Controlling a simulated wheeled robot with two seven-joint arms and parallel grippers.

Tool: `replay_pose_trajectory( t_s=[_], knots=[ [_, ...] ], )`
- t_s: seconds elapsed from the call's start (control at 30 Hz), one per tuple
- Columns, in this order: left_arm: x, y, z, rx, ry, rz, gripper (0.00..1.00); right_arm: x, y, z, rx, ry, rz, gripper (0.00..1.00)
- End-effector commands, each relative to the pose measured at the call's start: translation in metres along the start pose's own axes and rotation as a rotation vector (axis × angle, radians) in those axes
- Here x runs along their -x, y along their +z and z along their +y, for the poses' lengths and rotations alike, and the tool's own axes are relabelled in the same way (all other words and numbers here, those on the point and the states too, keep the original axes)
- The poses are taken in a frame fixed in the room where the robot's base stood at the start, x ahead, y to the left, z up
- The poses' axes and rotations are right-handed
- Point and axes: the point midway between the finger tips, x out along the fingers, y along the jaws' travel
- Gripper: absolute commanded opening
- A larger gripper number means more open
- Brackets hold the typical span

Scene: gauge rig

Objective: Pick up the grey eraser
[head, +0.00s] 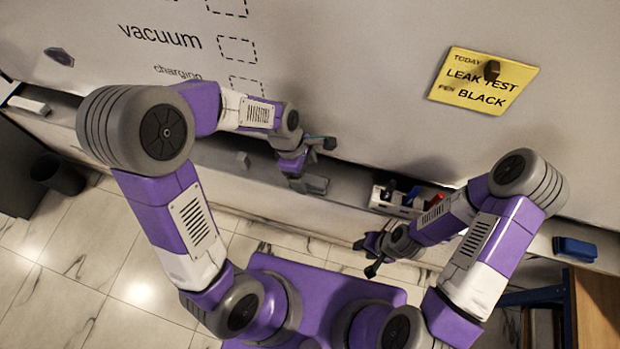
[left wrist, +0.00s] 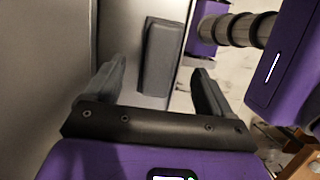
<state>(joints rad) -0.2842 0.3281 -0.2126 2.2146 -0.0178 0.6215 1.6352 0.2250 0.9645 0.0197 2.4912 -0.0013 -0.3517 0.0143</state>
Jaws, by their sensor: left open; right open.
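The grey eraser (left wrist: 163,56) shows in the left wrist view as a dark grey block on the ledge, between the lines of my left fingers and beyond their tips. My left gripper (left wrist: 155,85) is open with nothing between its fingers. In the head view my left gripper (head: 314,164) is at the ledge below the whiteboard. A grey block shape is at its lower side there; I cannot tell whether it is the eraser or a finger. My right gripper (head: 368,256) is open and empty, in front of the ledge and lower right of the left one.
A white holder (head: 382,199) with dark and red items stands on the ledge right of my left gripper. A blue block (head: 575,248) is far right. The whiteboard (head: 370,60) rises behind, bearing a yellow note (head: 484,80).

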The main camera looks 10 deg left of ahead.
Motion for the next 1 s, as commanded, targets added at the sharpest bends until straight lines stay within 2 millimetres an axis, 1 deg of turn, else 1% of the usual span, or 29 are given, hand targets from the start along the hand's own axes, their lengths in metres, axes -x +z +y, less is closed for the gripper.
replay_pose_trajectory(
  t_s=[0.03,0.17,0.27,0.43,0.47,0.83,0.87,1.0],
  knots=[
    [-0.009,-0.001,-0.001,0.002,-0.006,0.001,0.83,0.001,0.000,0.000,0.000,0.000,0.001,0.43],
    [-0.024,0.000,-0.001,0.000,-0.004,0.000,0.83,0.000,0.000,0.000,0.000,0.000,0.001,0.43],
    [-0.027,0.000,0.000,0.000,0.000,-0.001,0.83,0.000,0.000,0.000,0.000,0.000,0.001,0.43],
    [-0.026,0.000,0.000,-0.001,0.001,-0.001,0.83,0.000,0.000,0.000,0.000,0.000,0.001,0.43],
    [-0.026,0.000,0.000,-0.001,0.001,-0.001,0.80,0.000,0.000,0.000,0.000,0.000,0.001,0.43],
    [-0.026,0.000,0.000,0.000,0.000,0.000,0.23,0.000,0.000,0.000,0.000,0.000,0.001,0.43],
    [-0.026,0.000,0.000,0.000,0.001,0.000,0.22,0.000,0.000,0.000,0.000,0.000,0.001,0.43],
    [-0.026,0.000,0.000,0.000,0.001,0.000,0.21,0.000,0.000,0.000,0.000,0.000,0.001,0.43]
  ],
)
